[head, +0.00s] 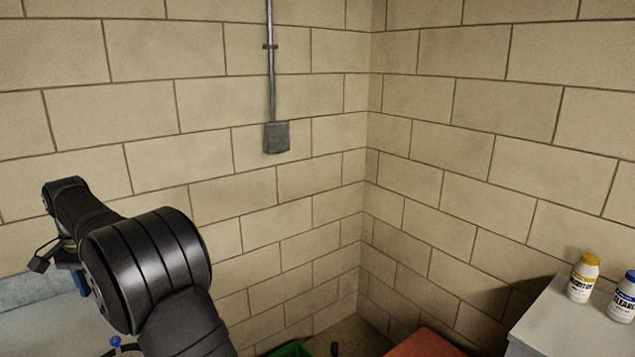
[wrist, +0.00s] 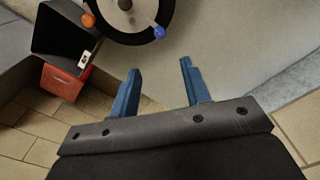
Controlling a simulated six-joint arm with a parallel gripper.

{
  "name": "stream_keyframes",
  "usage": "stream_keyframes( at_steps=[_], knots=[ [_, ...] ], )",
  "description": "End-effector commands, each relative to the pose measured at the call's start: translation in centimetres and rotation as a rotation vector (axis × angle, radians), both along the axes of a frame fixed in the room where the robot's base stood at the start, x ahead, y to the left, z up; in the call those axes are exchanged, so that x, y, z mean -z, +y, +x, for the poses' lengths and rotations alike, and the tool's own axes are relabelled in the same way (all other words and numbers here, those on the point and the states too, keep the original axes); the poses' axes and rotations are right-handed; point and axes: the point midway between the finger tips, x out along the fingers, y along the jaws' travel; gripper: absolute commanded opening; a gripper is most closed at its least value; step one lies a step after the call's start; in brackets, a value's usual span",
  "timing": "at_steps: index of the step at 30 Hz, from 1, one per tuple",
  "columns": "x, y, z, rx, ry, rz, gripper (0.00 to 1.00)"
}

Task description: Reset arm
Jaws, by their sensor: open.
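My gripper (wrist: 158,82) shows in the wrist view as two blue fingers spread apart with nothing between them. It points toward a pale grey surface (wrist: 215,45). In the head view my black arm reaches up from the lower left. The gripper is mostly hidden behind it there, with only a bit of blue showing.
A black ring (wrist: 125,35) with an orange knob (wrist: 88,20) and a blue knob (wrist: 159,32) is ahead of the fingers. A red box (wrist: 65,90) is at left. Two bottles (head: 583,278) (head: 624,297) stand on a grey cabinet (head: 545,318). Block walls (head: 290,215) form a corner.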

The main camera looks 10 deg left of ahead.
Motion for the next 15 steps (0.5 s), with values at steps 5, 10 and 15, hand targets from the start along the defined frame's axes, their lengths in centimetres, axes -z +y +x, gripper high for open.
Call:
stream_keyframes(
  at_steps=[5, 10, 15],
  knots=[
    [3.8, 0.0, 0.0, 0.0, 0.002, -0.003, 0.43],
    [7.2, -0.1, -0.1, 0.0, 0.002, -0.003, 0.43],
    [10.3, -0.1, -0.1, 0.0, 0.002, -0.003, 0.43]
  ],
)
